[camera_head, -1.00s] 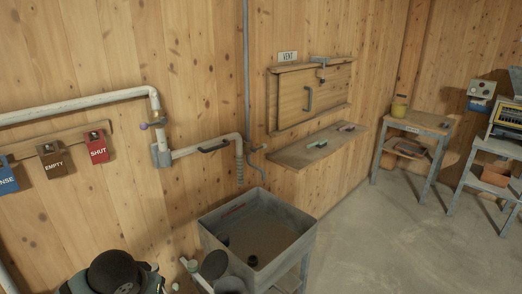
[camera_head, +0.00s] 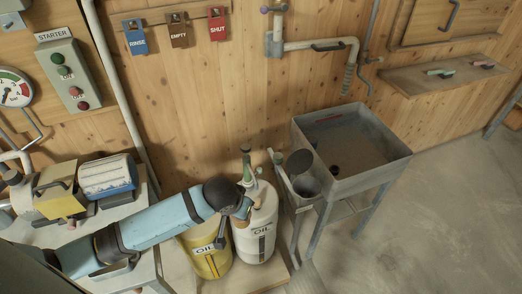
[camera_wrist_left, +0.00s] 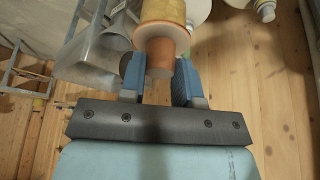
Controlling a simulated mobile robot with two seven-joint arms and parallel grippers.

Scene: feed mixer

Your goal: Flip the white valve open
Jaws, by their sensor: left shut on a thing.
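My left gripper (camera_head: 243,210) is in front of the upper part of a white OIL container (camera_head: 258,238). In the left wrist view, the two blue fingers (camera_wrist_left: 160,80) are shut on an orange-brown round piece (camera_wrist_left: 158,45) with a paler yellow part beyond it. I cannot tell whether this piece belongs to the container. No clear white valve shows in the head view. A pipe with a dark handle (camera_head: 327,46) runs along the wall, with a purple knob (camera_head: 264,10) at its upper left. My right gripper is not in view.
A yellow OIL container (camera_head: 205,255) stands left of the white one. A grey basin (camera_head: 385,165) on legs stands to the right. A starter box (camera_head: 68,75) is at left. Floor at right is clear.

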